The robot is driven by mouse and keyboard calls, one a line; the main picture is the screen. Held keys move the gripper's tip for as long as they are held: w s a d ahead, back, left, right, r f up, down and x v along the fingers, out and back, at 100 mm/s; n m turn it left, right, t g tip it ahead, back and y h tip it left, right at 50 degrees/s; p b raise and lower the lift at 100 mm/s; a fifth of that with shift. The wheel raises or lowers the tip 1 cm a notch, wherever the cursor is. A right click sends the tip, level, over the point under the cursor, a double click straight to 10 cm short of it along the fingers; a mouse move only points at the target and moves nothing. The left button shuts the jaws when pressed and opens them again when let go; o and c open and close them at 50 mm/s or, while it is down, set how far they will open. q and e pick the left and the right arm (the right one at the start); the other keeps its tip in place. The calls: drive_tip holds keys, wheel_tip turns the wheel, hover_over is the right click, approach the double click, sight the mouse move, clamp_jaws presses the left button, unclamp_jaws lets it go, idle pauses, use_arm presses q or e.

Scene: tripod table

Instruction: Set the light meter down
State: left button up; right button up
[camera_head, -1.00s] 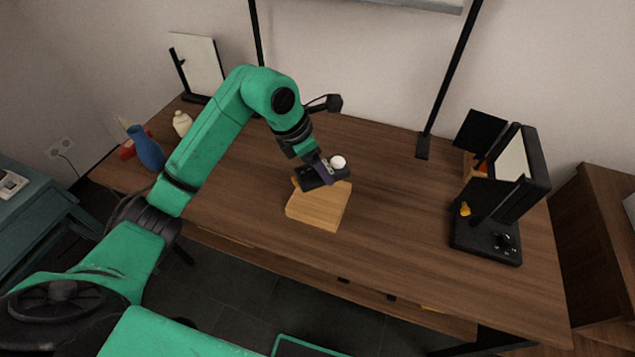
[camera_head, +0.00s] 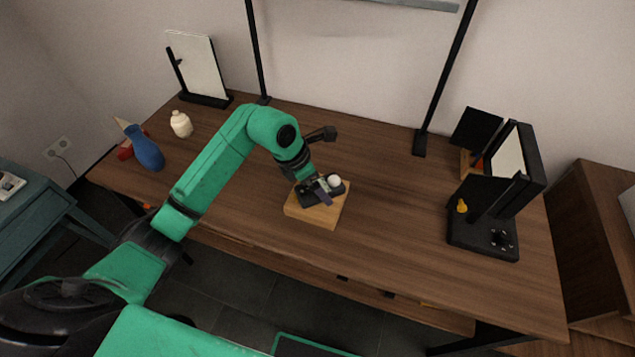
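The light meter (camera_head: 335,190) is a small dark device with a white dome. It is at the top of a light wooden block (camera_head: 319,215) on the brown table. My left gripper (camera_head: 321,190) reaches down from the upper left and is at the meter, with its fingers around it. The meter looks to be at or just above the block's top face; I cannot tell whether it touches. The fingers hide part of the meter. My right gripper is not in view.
A black stand with panels (camera_head: 483,243) is on the table's right side. A blue vase (camera_head: 146,150), a cream bottle (camera_head: 181,124) and a white panel on a black base (camera_head: 199,66) are at the left. Two black poles rise at the back. The table between block and stand is clear.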

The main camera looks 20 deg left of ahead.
use_arm(q)
drive_tip(key=shift+r, duration=0.3)
drive_tip(key=v, duration=1.1)
drive_tip(key=shift+r+b, duration=0.3)
drive_tip(key=shift+s+a, duration=0.1)
drive_tip(key=shift+s, duration=0.05)
